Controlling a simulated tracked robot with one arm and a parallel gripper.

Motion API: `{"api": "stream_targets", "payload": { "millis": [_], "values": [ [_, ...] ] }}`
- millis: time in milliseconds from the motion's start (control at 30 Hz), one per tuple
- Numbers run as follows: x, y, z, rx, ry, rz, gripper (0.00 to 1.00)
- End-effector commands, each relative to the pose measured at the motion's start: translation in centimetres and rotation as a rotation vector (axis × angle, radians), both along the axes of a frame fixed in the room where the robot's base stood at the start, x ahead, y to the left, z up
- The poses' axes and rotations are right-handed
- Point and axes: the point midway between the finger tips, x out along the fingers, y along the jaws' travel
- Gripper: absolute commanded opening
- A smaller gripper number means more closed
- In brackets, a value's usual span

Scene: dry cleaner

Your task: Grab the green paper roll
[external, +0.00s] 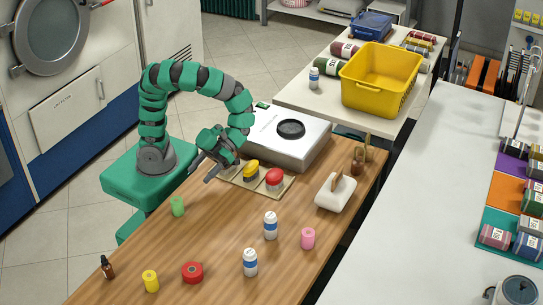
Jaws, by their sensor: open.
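The green paper roll (177,206) stands upright on the wooden table near its left edge, close to my green base. My gripper (202,171) is open and empty. It hangs above the table's left edge, up and to the right of the green roll in the picture, and apart from it. Nothing hides the roll.
A board (258,186) with yellow and red pieces lies right of my gripper, by a white box (288,145). A pink roll (308,238), yellow roll (150,281), red roll (192,272), white bottles (270,226) and dropper bottle (107,267) stand farther off. Table around the green roll is clear.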

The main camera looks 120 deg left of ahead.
Motion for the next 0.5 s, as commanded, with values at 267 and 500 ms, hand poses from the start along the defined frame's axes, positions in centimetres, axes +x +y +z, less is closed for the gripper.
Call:
{"api": "stream_targets", "payload": {
  "millis": [267,500],
  "values": [
    [-0.5,-2.4,-1.1,0.0,-0.004,-0.003,0.63],
    [-1.2,-5.1,-2.2,0.002,-0.006,-0.002,0.63]
  ]
}}
